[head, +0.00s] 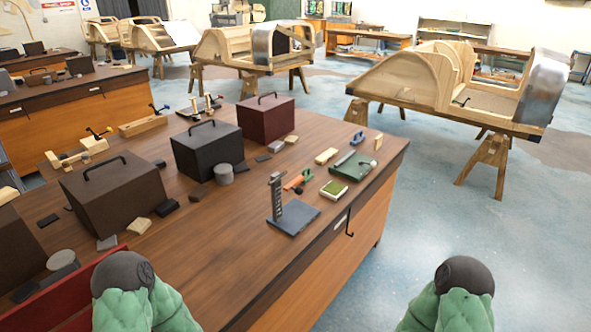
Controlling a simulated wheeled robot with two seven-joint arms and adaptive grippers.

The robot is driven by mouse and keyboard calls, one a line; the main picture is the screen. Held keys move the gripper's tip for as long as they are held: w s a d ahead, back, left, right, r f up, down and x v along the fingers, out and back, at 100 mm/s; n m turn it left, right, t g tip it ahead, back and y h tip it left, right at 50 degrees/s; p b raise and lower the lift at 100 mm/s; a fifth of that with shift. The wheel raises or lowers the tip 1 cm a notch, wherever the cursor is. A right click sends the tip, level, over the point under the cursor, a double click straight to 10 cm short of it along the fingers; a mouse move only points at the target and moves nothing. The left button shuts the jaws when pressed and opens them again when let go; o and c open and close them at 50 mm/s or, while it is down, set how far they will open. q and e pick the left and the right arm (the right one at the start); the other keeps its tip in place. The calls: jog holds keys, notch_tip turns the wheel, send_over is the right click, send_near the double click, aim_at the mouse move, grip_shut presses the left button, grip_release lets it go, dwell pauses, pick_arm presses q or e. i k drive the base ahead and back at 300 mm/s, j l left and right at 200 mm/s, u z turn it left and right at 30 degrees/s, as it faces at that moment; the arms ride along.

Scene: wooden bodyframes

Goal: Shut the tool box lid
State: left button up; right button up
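Several closed-looking tool boxes with top handles stand on the wooden bench: a dark red one (266,121), a black one (208,151) and a dark brown one (115,195). Another dark box (18,255) is cut by the left edge. A red panel or wall (75,292) rises at the bottom left, partly hidden by my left arm and cut by the frame; I cannot tell whether it belongs to an open tool box. Green, dark-capped parts of my two arms show at the bottom, but neither gripper's fingers are in view.
The bench top (215,265) is bare near its front. A metal stand (290,213), a green plane-like tool (353,165) and small blocks lie to the right. Wooden bodyframes (455,85) on trestles stand behind. The blue floor (430,225) right of the bench is free.

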aim_at(66, 292)
jog(key=u, duration=1.7)
jog(key=l+z, duration=0.45)
jog(key=l, duration=0.3)
